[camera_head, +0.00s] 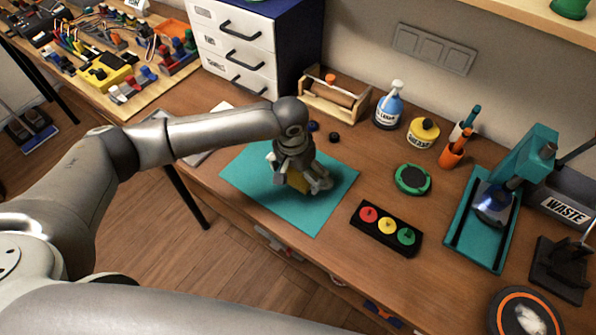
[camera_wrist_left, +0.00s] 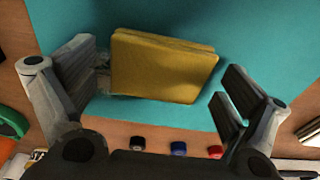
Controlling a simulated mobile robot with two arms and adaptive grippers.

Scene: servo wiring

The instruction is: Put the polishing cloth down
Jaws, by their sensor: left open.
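The polishing cloth is a folded yellow pad (camera_wrist_left: 163,66) over the teal mat (camera_wrist_left: 260,50) in the left wrist view. My left gripper (camera_wrist_left: 160,90) is open, with its fingers on either side of the cloth. A clear gap shows between the cloth and the right-hand finger; the left-hand finger is closer to it. In the head view the left gripper (camera_head: 306,184) points down low over the mat (camera_head: 245,178), and only a bit of the yellow cloth (camera_head: 299,184) shows beneath it. The cloth appears to lie on the mat. My right gripper is not in view.
A black box with red, yellow and green buttons (camera_head: 386,229) and a round green-rimmed dish (camera_head: 412,180) lie right of the mat. A teal press (camera_head: 480,230) stands at right.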

